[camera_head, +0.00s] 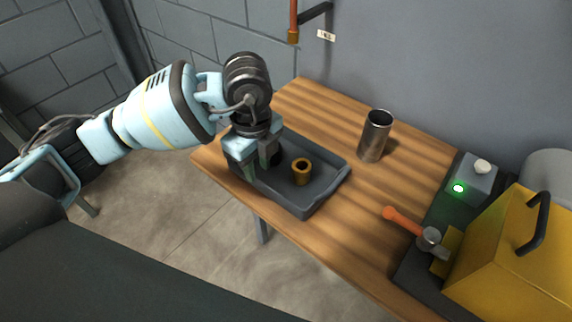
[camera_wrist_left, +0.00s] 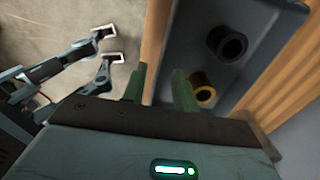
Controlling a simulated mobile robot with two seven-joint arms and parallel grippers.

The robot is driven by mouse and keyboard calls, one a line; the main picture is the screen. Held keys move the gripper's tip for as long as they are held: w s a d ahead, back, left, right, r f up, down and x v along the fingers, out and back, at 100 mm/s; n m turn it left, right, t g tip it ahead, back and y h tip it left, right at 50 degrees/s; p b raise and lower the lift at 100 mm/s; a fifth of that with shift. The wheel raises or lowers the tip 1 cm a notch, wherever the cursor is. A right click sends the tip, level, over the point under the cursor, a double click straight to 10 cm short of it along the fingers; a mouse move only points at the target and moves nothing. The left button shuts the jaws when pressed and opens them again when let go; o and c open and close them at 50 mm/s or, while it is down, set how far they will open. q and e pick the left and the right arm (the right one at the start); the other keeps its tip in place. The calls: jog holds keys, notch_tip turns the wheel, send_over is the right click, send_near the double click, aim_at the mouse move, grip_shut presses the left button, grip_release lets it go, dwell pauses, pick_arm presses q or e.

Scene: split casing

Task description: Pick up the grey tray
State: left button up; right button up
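The grey tray (camera_head: 322,186) lies on the wooden table, its left end under my left gripper. It holds a brass ring-shaped part (camera_head: 302,172) and a dark ring-shaped part (camera_wrist_left: 228,43), which my gripper mostly hides in the head view. My left gripper (camera_head: 254,164) points down at the tray's left end. In the left wrist view its two fingers (camera_wrist_left: 159,80) stand apart, one over the tray side and one over the table side of the rim. I cannot tell whether they touch the tray (camera_wrist_left: 265,20).
A metal cup (camera_head: 375,136) stands behind the tray on the table (camera_head: 420,140).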

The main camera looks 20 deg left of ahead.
aim_at(261, 181)
pick_arm(q)
jog(key=shift+w+d+f, duration=0.1)
jog(key=shift+f, duration=1.2)
jog(key=shift+d+f, duration=0.1)
jog(key=shift+f, duration=1.2)
jog(key=shift+c, duration=0.3)
grip_shut()
jog(key=shift+r, duration=0.1)
